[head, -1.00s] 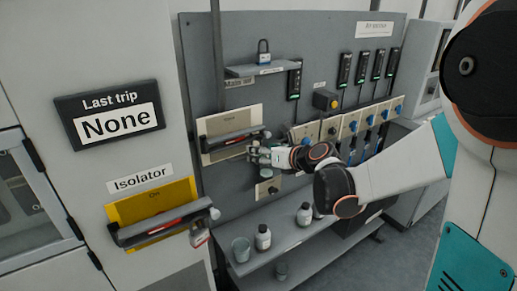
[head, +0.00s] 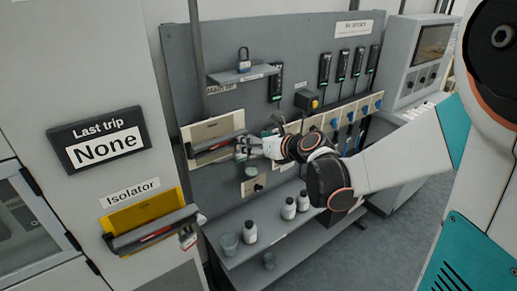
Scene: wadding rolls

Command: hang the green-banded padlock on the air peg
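No green-banded padlock can be made out for certain. A small padlock (head: 244,60) with a dark shackle and a bluish band stands upright on the small upper shelf. Another padlock (head: 187,238), with a reddish mark, hangs at the isolator handle (head: 150,233) on the left cabinet. My gripper (head: 243,149) is in front of the grey board, at the right end of a dark handle (head: 215,147) on a cream plate. It is too small here to tell whether its fingers are open or hold anything. I cannot pick out the air peg; my gripper and arm cover part of the board.
The small shelf (head: 240,75) juts out above my gripper. Switch plates and dark hanging units line the board's right side. Open floor (head: 415,215) shows at the right.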

